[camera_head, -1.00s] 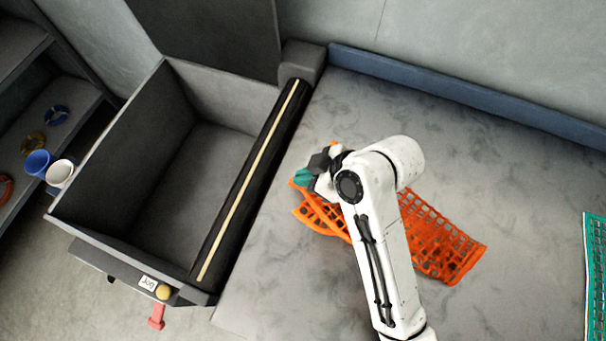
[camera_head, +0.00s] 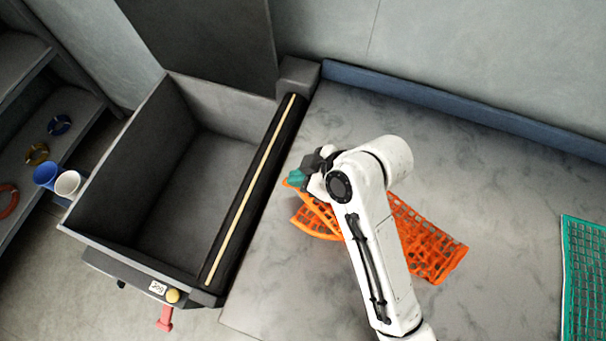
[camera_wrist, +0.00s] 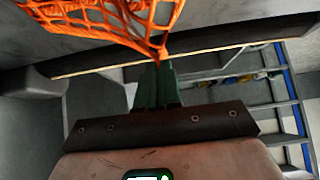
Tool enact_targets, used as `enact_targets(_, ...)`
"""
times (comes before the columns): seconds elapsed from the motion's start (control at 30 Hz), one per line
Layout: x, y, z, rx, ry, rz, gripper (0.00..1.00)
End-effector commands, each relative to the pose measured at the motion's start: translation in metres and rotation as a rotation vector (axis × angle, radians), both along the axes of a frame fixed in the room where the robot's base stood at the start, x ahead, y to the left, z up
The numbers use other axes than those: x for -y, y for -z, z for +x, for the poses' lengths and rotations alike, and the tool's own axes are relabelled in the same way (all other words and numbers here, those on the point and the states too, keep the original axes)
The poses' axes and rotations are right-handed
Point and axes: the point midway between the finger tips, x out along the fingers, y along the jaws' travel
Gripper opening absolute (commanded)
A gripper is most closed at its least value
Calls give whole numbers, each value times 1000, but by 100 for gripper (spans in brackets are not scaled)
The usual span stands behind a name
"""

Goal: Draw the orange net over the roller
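The orange net (camera_head: 427,243) lies on the grey table to the right of the roller, its middle hidden under my arm. The roller (camera_head: 254,192) is a black bar with a pale stripe between the table and an open grey bin. My gripper (camera_head: 296,177), with green fingers, is at the net's left edge, a little right of the roller. In the wrist view, its fingers (camera_wrist: 158,68) are closed together on a gathered edge of the net (camera_wrist: 105,22). The roller (camera_wrist: 215,58) crosses behind the fingertips in that view. No net lies on the roller.
The grey bin (camera_head: 95,243) stands left of the roller, with a yellow knob (camera_head: 173,296) and red handle (camera_head: 165,318) at its front. A teal net (camera_head: 584,275) lies at the right. A blue ledge (camera_head: 440,103) borders the table's back. Shelves with cups are far left.

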Motion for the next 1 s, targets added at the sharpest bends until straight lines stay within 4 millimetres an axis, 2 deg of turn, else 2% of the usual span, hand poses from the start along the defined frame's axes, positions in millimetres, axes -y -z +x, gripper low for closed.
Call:
enact_targets(0.4,-52,0,18,1,-4,0,0)
enact_targets(0.73,-70,0,25,1,-3,1,0)
enact_targets(1.0,-101,0,36,2,-4,-1,0)
